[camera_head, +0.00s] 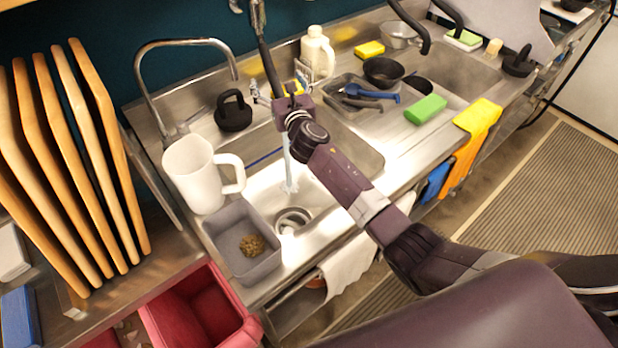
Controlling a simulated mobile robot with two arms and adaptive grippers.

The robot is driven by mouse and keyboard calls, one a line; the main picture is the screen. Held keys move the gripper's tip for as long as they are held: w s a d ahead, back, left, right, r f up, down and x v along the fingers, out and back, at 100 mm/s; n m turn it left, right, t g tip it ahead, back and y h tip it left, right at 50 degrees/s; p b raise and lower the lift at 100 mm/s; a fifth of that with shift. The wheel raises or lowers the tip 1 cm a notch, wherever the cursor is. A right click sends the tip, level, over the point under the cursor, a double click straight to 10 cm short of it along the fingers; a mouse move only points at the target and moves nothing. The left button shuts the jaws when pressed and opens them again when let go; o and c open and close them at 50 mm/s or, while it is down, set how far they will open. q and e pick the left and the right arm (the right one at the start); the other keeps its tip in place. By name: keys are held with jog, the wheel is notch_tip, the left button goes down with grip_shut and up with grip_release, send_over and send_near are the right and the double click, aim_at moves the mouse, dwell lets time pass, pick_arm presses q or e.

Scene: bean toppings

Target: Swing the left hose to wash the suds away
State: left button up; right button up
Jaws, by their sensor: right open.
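The left hose (266,58) hangs down from the top over the left sink basin, dark and nearly upright. My right gripper (291,101) is at its lower end, open. The wrist partly hides the hose end, so I cannot tell whether the fingers touch it. A pale stream of water (288,165) falls from below the gripper into the left basin (335,192), close to the round drain (292,219). The basin floor looks whitish there; I cannot tell suds from glare. My left gripper is not in view.
A white pitcher (196,175) and a grey tub (228,238) with brown bits stand at the basin's left. A curved faucet (180,45) rises behind. A black kettlebell-shaped item (233,112), a white jug (317,52) and a green sponge (426,110) sit around the sink.

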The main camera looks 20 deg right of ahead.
jog(key=w+d, duration=0.1)
jog(key=d, duration=0.5)
jog(key=shift+w+d, duration=0.15)
jog(key=shift+d, duration=0.1)
dwell(0.5)
jog(key=shift+w+d, duration=1.1)
jog(key=shift+d, duration=1.1)
jog(key=s+p, duration=0.4)
jog(key=s, duration=0.5)
jog(key=shift+r, duration=0.25)
